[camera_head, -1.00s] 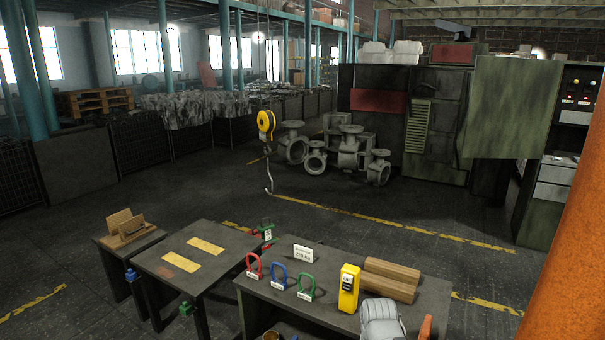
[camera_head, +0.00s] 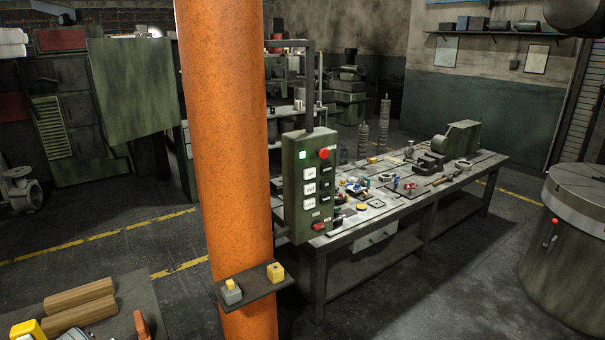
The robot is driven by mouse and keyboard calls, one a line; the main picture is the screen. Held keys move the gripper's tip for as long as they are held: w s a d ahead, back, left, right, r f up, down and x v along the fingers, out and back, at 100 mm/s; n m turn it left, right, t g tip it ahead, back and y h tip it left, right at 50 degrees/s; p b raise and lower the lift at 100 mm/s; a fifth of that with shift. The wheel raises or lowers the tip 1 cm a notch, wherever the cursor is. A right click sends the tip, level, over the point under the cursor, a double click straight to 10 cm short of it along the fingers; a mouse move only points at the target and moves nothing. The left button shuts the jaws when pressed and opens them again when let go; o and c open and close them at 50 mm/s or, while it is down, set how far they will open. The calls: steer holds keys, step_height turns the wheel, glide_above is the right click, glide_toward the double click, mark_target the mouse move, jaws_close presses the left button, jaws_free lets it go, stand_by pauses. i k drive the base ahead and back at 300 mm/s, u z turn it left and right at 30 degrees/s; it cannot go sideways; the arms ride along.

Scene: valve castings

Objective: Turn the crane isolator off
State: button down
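A green control box (camera_head: 309,185) hangs beside the orange column in the middle of the head view. A lit green lamp (camera_head: 302,154) and a red round button (camera_head: 324,153) are at its top. Several pale labelled buttons run down its front. A small red switch handle (camera_head: 319,226) sits near its bottom and looks like the isolator. Its exact position is too small to read. My gripper is not in view.
The orange column (camera_head: 225,120) carries a small shelf (camera_head: 256,288) with two yellow-topped blocks. A workbench (camera_head: 440,185) with tools and parts stands behind the box. A round dark machine (camera_head: 570,260) stands at right. Open floor (camera_head: 450,290) lies before the bench.

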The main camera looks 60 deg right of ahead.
mark_target(316, 224)
steer(key=z, duration=2.05)
